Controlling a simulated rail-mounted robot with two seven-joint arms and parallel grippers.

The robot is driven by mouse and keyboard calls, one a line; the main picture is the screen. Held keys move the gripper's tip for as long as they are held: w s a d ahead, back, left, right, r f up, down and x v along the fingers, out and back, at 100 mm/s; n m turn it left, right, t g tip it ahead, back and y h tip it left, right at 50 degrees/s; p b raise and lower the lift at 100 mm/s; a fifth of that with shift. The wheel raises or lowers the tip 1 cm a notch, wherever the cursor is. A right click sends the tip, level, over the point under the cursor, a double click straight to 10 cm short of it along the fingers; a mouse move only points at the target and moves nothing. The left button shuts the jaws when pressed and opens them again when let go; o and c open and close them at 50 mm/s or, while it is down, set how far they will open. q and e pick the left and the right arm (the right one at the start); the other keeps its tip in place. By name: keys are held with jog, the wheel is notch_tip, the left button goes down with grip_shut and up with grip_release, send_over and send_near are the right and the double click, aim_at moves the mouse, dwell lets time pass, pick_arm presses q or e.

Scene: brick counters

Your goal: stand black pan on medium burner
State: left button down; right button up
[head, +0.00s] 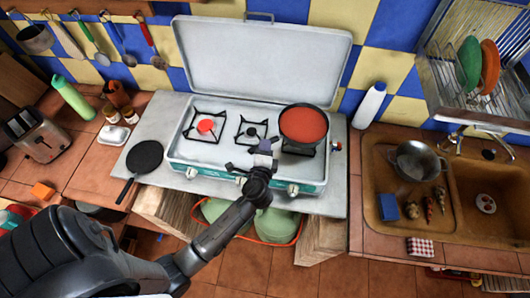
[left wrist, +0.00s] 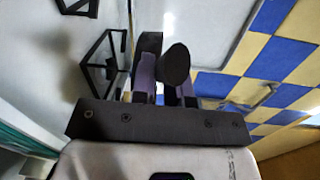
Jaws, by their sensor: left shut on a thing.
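A black frying pan (head: 145,156) lies on the counter left of the stove, its handle toward the front. The white stove (head: 187,155) has a left burner with a red centre (head: 206,126), a bare middle burner (head: 252,132) and a right burner under a red pan (head: 303,124). My left gripper (head: 264,150) is at the stove's front, just left of the red pan. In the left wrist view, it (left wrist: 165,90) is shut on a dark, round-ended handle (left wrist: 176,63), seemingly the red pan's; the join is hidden. My right gripper is out of view.
The raised stove lid (head: 262,62) stands behind the burners. A white bottle (head: 369,105) stands right of the stove, before the sink (head: 385,165) with a metal pot (head: 418,161). Jars (head: 113,136) and a toaster (head: 38,135) are at left.

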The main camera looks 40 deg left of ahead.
pick_arm(q)
jog(key=shift+f+b, duration=1.05)
jog(key=shift+f, duration=0.55)
jog(key=shift+f+b, duration=0.25)
jog(key=shift+b, duration=0.1)
jog(key=c, duration=1.1)
grip_release()
